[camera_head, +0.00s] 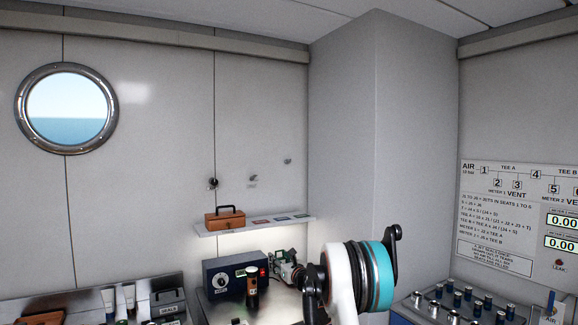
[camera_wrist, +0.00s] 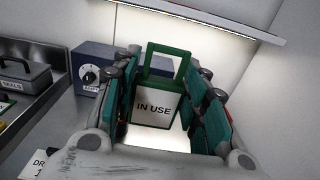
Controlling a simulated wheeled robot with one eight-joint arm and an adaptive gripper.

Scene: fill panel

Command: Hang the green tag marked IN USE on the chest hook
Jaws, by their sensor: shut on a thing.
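The green-framed tag marked IN USE (camera_wrist: 155,105) is upright between the fingers of my gripper (camera_wrist: 160,115) in the wrist view. My gripper is shut on it. Its open green loop (camera_wrist: 183,67) stands up above the white face. In the head view my gripper (camera_head: 287,268) is small, low over the bench and beside the blue box. Small fittings that look like hooks are on the back wall: a dark one (camera_head: 213,183), a grey one (camera_head: 253,178) and another at right (camera_head: 288,161). I cannot tell which is the chest hook.
A shelf (camera_head: 210,231) on the back wall carries a brown box (camera_head: 225,217) and several small flat cards. A blue box with a dial (camera_head: 222,281) stands on the bench below. A grey case (camera_wrist: 25,77) is at left. The wall above the shelf is mostly clear.

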